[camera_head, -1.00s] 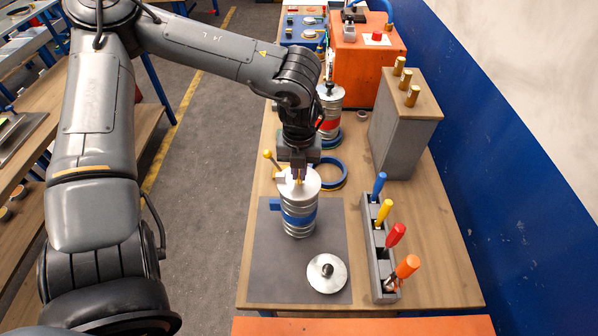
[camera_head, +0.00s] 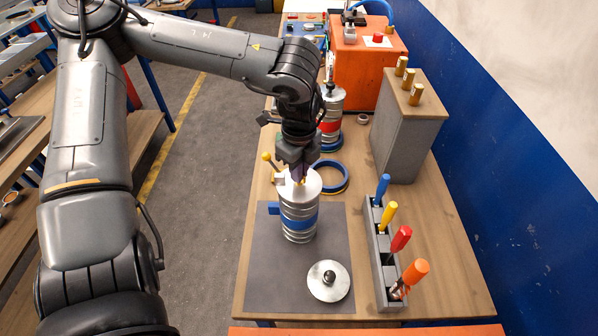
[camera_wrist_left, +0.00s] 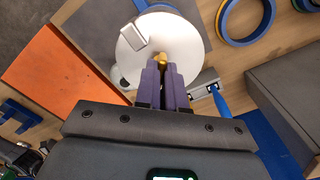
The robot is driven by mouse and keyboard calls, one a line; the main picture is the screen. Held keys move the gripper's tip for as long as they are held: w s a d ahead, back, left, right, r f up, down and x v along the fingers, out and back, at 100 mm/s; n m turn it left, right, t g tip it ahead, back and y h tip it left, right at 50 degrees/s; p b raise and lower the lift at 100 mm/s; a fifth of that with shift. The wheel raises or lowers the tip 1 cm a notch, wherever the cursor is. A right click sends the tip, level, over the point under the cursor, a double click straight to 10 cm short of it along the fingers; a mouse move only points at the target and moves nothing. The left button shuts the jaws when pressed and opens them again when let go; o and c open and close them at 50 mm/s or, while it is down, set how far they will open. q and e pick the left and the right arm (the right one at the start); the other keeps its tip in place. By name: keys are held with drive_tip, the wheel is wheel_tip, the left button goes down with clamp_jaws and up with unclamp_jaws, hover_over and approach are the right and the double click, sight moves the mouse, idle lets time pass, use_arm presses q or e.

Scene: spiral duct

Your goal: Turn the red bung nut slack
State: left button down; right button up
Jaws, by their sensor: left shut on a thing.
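My left gripper (camera_head: 298,180) points down at the top of a silver ribbed canister with a blue band (camera_head: 299,216), which stands upright on a dark grey mat. In the left wrist view its two purple fingers (camera_wrist_left: 163,68) are closed together at a small brass-coloured piece (camera_wrist_left: 161,60) over the canister's pale round top (camera_wrist_left: 185,45). The fingers hide most of that piece. A second canister with a red band (camera_head: 331,126) stands behind, partly hidden by my arm. I cannot make out a red nut on either canister. My right gripper is not in view.
A silver lid with a black knob (camera_head: 328,281) lies on the mat (camera_head: 262,285). A grey rack (camera_head: 381,269) of coloured-handled tools stands right of it. A blue ring (camera_head: 343,187) lies behind the canister. A grey box (camera_head: 405,140) and orange box (camera_head: 362,70) stand further back.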

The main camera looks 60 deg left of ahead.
use_arm(q)
drive_tip(key=shift+n+b, duration=0.3)
drive_tip(key=shift+n, duration=0.7)
drive_tip(key=c, duration=1.2)
unclamp_jaws()
wheel_tip(320, 180, up, 11)
drive_tip(key=shift+f+p, duration=0.1)
drive_tip(key=shift+p, duration=0.2)
